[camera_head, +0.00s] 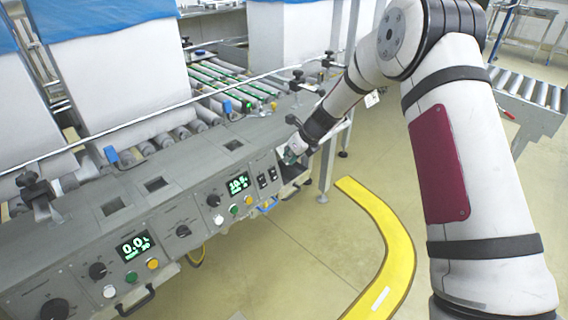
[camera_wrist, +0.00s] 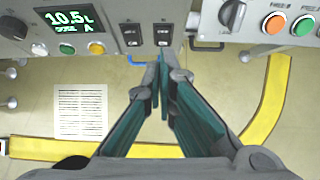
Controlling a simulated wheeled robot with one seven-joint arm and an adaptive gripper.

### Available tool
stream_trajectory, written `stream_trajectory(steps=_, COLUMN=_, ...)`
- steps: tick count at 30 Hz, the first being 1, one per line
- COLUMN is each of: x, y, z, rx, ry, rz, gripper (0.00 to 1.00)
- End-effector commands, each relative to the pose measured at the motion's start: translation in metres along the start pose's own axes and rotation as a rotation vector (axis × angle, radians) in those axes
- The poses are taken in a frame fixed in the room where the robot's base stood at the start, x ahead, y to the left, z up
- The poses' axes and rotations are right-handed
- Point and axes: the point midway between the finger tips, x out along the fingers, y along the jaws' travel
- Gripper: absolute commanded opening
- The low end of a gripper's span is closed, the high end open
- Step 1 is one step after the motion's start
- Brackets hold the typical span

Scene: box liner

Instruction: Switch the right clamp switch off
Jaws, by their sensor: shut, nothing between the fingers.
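Two black rocker switches sit side by side on the grey control panel. The right clamp switch (camera_wrist: 163,34) is the right one in the wrist view, and it also shows in the head view (camera_head: 273,173). The left switch (camera_wrist: 131,35) is beside it. My gripper (camera_wrist: 164,70) is shut and empty, its fingertips together just below the right switch in the wrist view. In the head view my gripper (camera_head: 291,154) is at the right end of the panel, near the switches. I cannot tell whether the fingertips touch the panel, nor which way the switch is set.
A green display (camera_wrist: 70,19) with buttons below it is left of the switches. An orange button (camera_wrist: 274,24) and a green button (camera_wrist: 303,26) are on the right. A blue handle (camera_head: 267,204) is under the panel. Yellow floor marking (camera_head: 385,235) curves across open floor.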

Motion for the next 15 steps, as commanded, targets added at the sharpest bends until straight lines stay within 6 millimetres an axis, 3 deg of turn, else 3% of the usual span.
stream_trajectory(steps=6, x=-0.027, y=0.000, z=0.006, rx=0.000, ry=0.001, rz=0.000, gripper=0.00)
stream_trajectory(steps=15, x=-0.032, y=0.000, z=0.007, rx=0.000, ry=0.001, rz=0.001, gripper=0.00)
